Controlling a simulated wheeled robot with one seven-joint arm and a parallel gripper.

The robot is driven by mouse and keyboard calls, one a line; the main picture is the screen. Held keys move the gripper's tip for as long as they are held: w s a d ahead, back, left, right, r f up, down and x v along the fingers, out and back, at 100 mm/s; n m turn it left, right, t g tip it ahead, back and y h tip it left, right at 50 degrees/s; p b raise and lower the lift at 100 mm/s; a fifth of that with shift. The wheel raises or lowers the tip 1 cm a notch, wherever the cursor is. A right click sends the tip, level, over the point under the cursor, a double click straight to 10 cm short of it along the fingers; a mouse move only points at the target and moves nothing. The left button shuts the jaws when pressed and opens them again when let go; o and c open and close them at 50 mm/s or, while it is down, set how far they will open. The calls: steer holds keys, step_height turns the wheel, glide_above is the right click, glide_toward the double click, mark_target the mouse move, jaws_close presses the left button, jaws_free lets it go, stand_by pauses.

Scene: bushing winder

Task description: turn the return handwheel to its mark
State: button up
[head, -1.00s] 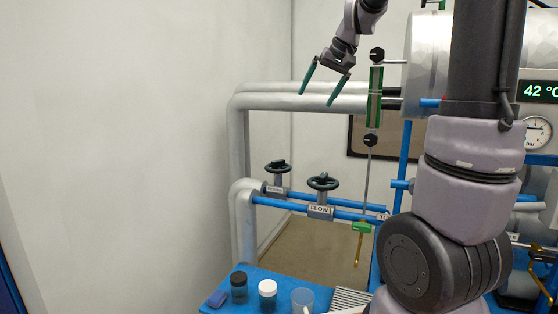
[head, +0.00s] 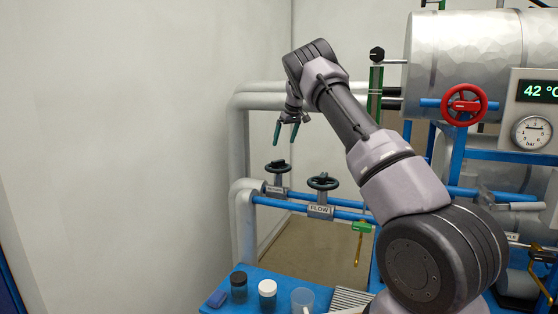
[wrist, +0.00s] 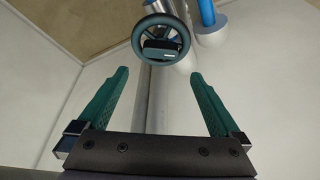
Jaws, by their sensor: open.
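The dark handwheel (head: 277,167) at the back left of the blue pipes sits on a grey valve body whose label (head: 276,189) is too small to read surely; I take it as the return handwheel. In the wrist view this wheel (wrist: 137,40) shows as a round dark rim with a dark bar and a small pale mark across its middle. My gripper (head: 284,143) is open and empty, pointing down just above the wheel. In the wrist view my gripper's fingers (wrist: 158,73) are spread wide, and the wheel lies beyond their tips, apart from them. No target mark can be made out.
A second dark handwheel (head: 323,182), labelled FLOW, stands close to the right. Large grey pipes (head: 240,150) rise to the left. A red handwheel (head: 464,105) and a gauge (head: 532,132) are at the right. Jars (head: 268,292) stand on the blue table below.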

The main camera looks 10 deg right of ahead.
mark_target(279, 161)
steer(key=x, duration=1)
steer(key=shift+w+a+f, duration=0.15)
steer(key=c, duration=1.1)
